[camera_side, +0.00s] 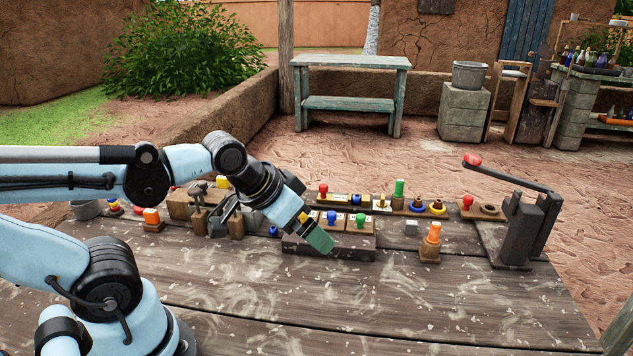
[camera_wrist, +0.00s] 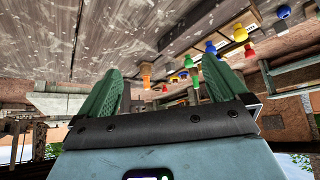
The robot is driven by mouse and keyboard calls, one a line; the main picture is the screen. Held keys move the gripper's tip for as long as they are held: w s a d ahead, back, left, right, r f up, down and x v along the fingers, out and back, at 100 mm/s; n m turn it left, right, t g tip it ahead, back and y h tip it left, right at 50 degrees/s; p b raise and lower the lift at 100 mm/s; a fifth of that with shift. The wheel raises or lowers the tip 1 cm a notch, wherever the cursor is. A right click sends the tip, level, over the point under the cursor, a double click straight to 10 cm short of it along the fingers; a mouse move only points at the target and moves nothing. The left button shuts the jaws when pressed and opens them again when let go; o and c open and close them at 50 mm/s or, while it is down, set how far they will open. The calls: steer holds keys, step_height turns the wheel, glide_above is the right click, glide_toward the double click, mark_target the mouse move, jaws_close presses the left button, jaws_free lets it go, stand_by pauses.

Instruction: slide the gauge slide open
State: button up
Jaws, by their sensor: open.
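My gripper (camera_side: 318,240) has green fingers and reaches down over the bench's middle, in front of a low dark block (camera_side: 355,247). In the wrist view the two fingers of my gripper (camera_wrist: 162,80) stand wide apart with nothing between them. The block carries pale-topped boxes with a blue knob (camera_side: 332,217) and a green knob (camera_side: 361,219). My gripper hides part of the block's left side. I cannot tell for certain which fitting is the gauge slide, or whether my fingers touch the block.
The bench top (camera_side: 430,310) is clear in front. An orange-topped post (camera_side: 431,243) stands right of the block, and a dark lever press (camera_side: 525,225) with a red-tipped handle stands farther right. A back rail holds a red knob (camera_side: 323,189), a green peg (camera_side: 399,188) and rings.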

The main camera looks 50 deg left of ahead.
steer(key=shift+c, duration=0.3)
steer(key=shift+w+r, duration=0.1)
steer(key=shift+c, duration=1.3)
steer(key=shift+n+g+y, duration=0.3)
steer(key=shift+n+g, duration=0.5)
steer(key=shift+g, duration=0.1)
steer(key=w+a+r, duration=0.1)
steer(key=w+r, duration=0.1)
steer(key=w+a+r, duration=0.1)
steer(key=w+r, duration=0.1)
steer(key=w+a+r, duration=0.1)
steer(key=w+r, duration=0.1)
steer(key=w, duration=0.1)
steer(key=shift+w+a+r, duration=0.1)
steer(key=shift+a+r, duration=0.15)
steer(key=shift+a, duration=0.1)
steer(key=c, duration=0.6)
steer(key=shift+o, duration=0.2)
steer(key=n+g, duration=0.5)
glide_above(323, 185)
step_height(323, 185, down, 4)
step_height(323, 185, down, 12)
steer(key=shift+f, duration=0.15)
steer(key=shift+c, duration=0.2)
jaws_close()
